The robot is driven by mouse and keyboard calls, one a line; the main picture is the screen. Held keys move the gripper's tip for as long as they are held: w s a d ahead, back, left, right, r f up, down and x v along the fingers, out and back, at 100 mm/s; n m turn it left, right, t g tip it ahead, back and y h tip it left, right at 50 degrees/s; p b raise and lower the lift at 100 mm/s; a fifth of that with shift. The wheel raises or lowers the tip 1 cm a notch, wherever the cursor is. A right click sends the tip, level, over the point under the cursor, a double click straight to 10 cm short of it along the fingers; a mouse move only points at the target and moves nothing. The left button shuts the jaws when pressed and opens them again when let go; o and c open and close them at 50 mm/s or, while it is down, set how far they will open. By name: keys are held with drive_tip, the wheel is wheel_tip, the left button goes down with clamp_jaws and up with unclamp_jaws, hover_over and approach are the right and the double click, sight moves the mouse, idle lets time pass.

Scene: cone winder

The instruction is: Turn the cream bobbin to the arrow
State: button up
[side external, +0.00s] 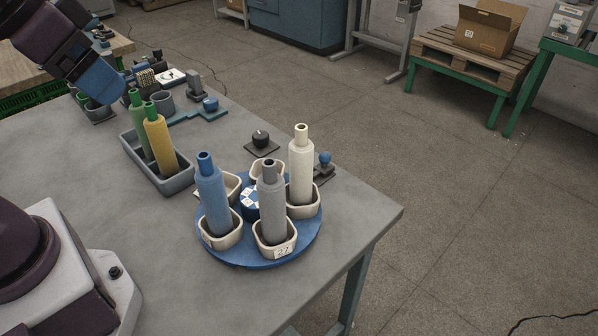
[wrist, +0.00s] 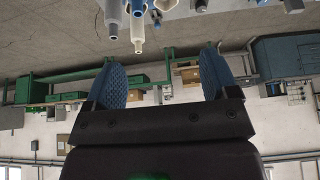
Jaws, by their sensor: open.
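The cream bobbin (side external: 300,165) stands upright in a cream cup on the right-hand side of a round blue turntable (side external: 287,260). A grey bobbin (side external: 270,205) stands in the front cup, marked 27, and a blue bobbin (side external: 211,195) stands in the left cup. My gripper (side external: 112,92) is high at the upper left, well away from the turntable. In the wrist view my gripper (wrist: 162,62) has its blue fingers spread with nothing between them. The cream bobbin also shows at the top of the wrist view (wrist: 137,28). I cannot make out an arrow.
A grey tray (side external: 178,184) with green and yellow bobbins stands left of the turntable. A black knob (side external: 260,138) and a blue-topped fixture (side external: 325,160) sit behind it. More small items crowd the table's far left.

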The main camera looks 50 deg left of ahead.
idle(0.3)
drive_tip(key=shift+a+f, duration=0.1)
drive_tip(key=shift+f, duration=0.05)
drive_tip(key=shift+c, duration=1)
drive_tip(key=m+g, duration=0.6)
drive_tip(key=m, duration=0.1)
hover_over(259, 135)
wheel_tip(259, 135, down, 20)
wheel_tip(259, 135, down, 13)
drive_tip(key=shift+r, duration=0.1)
